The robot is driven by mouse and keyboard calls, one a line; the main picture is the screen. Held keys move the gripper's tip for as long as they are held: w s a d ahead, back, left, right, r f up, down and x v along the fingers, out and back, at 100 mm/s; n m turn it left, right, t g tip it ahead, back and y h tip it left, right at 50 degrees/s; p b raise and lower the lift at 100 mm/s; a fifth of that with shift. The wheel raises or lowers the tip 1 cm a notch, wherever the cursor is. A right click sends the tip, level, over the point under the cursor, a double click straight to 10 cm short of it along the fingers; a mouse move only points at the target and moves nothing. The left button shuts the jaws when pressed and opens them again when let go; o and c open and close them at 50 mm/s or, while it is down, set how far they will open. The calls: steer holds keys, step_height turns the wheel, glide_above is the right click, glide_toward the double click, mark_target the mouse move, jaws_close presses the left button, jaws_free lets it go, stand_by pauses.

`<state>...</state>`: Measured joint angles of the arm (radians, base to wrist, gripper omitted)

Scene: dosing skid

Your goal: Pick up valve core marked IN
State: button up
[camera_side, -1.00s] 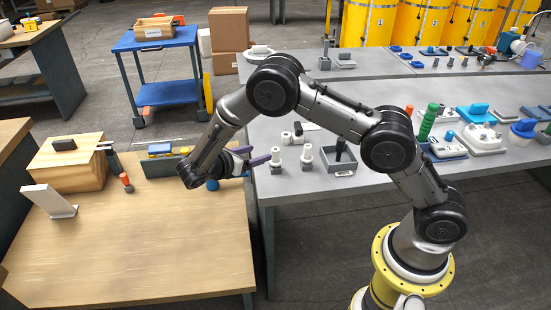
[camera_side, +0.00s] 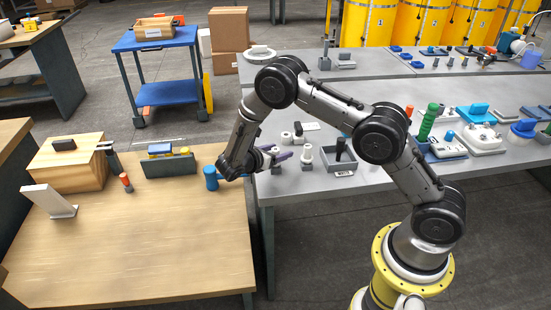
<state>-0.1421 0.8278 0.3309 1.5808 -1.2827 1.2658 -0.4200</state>
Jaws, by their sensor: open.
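My gripper (camera_side: 286,157), with purple-grey fingers, is open and points right at the left edge of the grey table (camera_side: 380,190). It overlaps a white-topped piece on a small grey block (camera_side: 276,170), mostly hidden behind the fingers. I cannot tell whether it is between the fingers or touching them. A similar white valve core (camera_side: 307,152) stands upright on its own grey block just right of the fingertips. A white and dark piece (camera_side: 298,129) lies behind. No IN marking is readable, so I cannot tell which core bears it.
A grey tray (camera_side: 340,167) holding a dark upright piece stands right of the cores. A gap separates the two tables.

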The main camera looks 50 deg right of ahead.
steer(key=shift+x, duration=0.9)
jaws_close()
steer(key=shift+r, duration=0.1)
